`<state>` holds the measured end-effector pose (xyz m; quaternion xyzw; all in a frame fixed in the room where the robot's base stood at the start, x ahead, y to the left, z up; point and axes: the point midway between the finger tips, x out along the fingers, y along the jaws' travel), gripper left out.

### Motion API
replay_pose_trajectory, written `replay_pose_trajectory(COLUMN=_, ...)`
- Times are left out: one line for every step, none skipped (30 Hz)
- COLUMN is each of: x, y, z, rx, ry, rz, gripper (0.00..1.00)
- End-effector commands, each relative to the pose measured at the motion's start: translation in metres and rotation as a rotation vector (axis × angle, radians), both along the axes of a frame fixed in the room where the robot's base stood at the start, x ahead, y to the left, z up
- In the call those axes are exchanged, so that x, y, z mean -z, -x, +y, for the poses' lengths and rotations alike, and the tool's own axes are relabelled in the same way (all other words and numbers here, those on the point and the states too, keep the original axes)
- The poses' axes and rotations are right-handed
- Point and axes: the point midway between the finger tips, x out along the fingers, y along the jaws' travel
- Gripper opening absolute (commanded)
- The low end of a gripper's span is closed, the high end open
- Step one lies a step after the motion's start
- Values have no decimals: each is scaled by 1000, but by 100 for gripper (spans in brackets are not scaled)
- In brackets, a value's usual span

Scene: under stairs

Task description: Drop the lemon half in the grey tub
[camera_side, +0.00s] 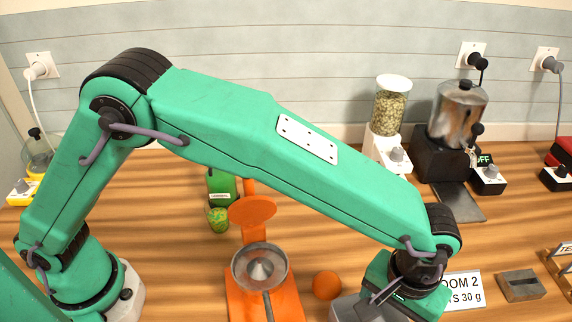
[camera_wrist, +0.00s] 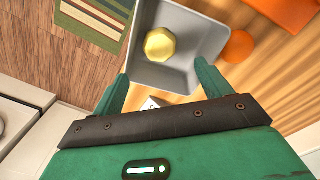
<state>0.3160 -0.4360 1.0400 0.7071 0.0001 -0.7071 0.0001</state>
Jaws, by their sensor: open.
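The lemon half (camera_wrist: 160,44) is a yellow rounded piece lying inside the grey tub (camera_wrist: 192,22) in the wrist view. The tub also shows at the bottom of the side view (camera_side: 343,310), partly hidden by my arm, and the lemon half cannot be seen there. My gripper (camera_wrist: 160,86) is open and empty, its two green fingers apart at the near side of the tub. In the side view, my gripper's fingers are hidden or cut off at the bottom edge.
An orange (camera_side: 327,285) sits just left of the tub, beside an orange juicer (camera_side: 266,300). A white sign (camera_side: 462,290) and a grey block (camera_side: 522,285) stand to the right. A hopper (camera_side: 390,106) and a blender-like machine (camera_side: 459,110) stand by the wall.

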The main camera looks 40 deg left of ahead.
Motion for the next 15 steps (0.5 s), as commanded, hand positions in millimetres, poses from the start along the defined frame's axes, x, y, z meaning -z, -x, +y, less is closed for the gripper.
replay_pose_trajectory(x=-6, y=0, z=0, rx=0, ry=2, rz=-1, gripper=77)
replay_pose_trajectory(x=-10, y=0, z=0, rx=0, ry=2, rz=-1, gripper=77)
replay_pose_trajectory(x=-15, y=0, z=0, rx=0, ry=3, rz=-2, gripper=77)
replay_pose_trajectory(x=-19, y=0, z=0, rx=0, ry=3, rz=-2, gripper=77)
replay_pose_trajectory(x=-22, y=0, z=0, rx=0, ry=2, rz=-2, gripper=77)
replay_pose_trajectory(x=-28, y=0, z=0, rx=0, ry=3, rz=-2, gripper=77)
replay_pose_trajectory(x=-32, y=0, z=0, rx=0, ry=3, rz=-2, gripper=77)
replay_pose_trajectory(x=-36, y=0, z=0, rx=0, ry=2, rz=-2, gripper=77)
replay_pose_trajectory(x=-41, y=0, z=0, rx=0, ry=3, rz=-2, gripper=77)
replay_pose_trajectory(x=-45, y=0, z=0, rx=0, ry=3, rz=-2, gripper=77)
replay_pose_trajectory(x=-48, y=0, z=0, rx=0, ry=2, rz=-1, gripper=77)
replay_pose_trajectory(x=-52, y=0, z=0, rx=0, ry=2, rz=-2, gripper=77)
replay_pose_trajectory(x=-55, y=0, z=0, rx=0, ry=2, rz=-2, gripper=77)
replay_pose_trajectory(x=-58, y=0, z=0, rx=0, ry=2, rz=-1, gripper=77)
replay_pose_trajectory(x=-61, y=0, z=0, rx=0, ry=1, rz=-1, gripper=77)
